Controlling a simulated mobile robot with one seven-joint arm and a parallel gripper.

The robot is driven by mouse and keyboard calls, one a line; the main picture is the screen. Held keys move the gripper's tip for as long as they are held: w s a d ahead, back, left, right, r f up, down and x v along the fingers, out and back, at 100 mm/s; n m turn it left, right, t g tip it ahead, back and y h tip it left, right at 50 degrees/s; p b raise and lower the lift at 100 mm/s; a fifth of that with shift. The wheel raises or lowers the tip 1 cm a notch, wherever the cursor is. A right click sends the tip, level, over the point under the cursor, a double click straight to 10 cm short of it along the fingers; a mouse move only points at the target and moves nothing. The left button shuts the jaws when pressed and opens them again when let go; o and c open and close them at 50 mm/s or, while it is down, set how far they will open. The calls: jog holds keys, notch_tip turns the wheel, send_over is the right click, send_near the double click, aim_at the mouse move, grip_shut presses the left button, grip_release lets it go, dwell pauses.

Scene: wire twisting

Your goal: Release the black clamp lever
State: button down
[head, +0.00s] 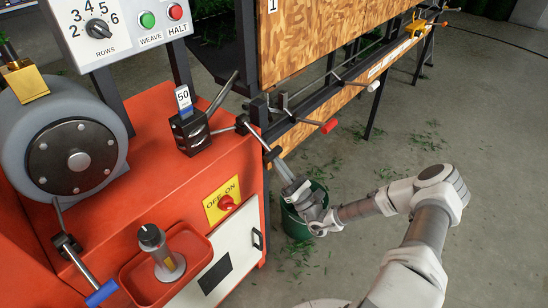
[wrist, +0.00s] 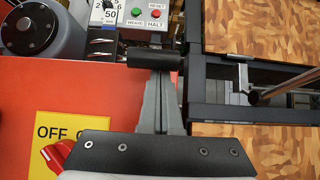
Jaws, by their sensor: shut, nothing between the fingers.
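The black clamp lever's dark grip (head: 272,154) is at the right front corner of the red machine, at the end of a thin rod. In the wrist view the black grip (wrist: 150,57) lies crosswise at the tips of my fingers. My gripper (head: 282,168) reaches up to it from the lower right. In the wrist view the grey fingers of my gripper (wrist: 160,78) are together, with nothing between them. The tips are at or against the grip; I cannot tell if they touch. The lever's pivot is not clear in the wrist view.
Other levers have a red grip (head: 329,127), a white grip (head: 375,86) and a blue grip (head: 101,294). The red machine (head: 160,130) carries a control panel (head: 115,25) and an OFF/ON switch (head: 226,203). A green bucket (head: 298,226) stands below my gripper. Floor to the right is open.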

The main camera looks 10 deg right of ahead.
jog(key=shift+s+r, duration=0.1)
jog(key=shift+r, duration=0.1)
jog(key=shift+s+d+r+p, duration=0.1)
jog(key=shift+d+r+p, duration=0.1)
jog(key=shift+p, duration=0.5)
jog(key=p, duration=0.1)
jog(key=r+g+p, duration=0.1)
jog(key=p, duration=0.1)
jog(key=r+h+p, duration=0.1)
jog(key=p, duration=0.1)
jog(key=shift+s+d+r+g, duration=0.2)
jog(key=shift+s+d+g, duration=0.1)
jog(key=shift+s, duration=0.1)
notch_tip(320, 180, up, 8)
jog(key=g+h+p, duration=0.4)
jog(key=g+p, duration=0.1)
jog(key=p, duration=1.3)
send_over(279, 152)
jog(key=s, duration=0.2)
jog(key=shift+w+d+r, duration=0.1)
jog(key=shift+d+r, duration=0.1)
jog(key=shift+d, duration=0.25)
jog(key=shift+w+r, duration=0.1)
jog(key=shift+r, duration=0.05)
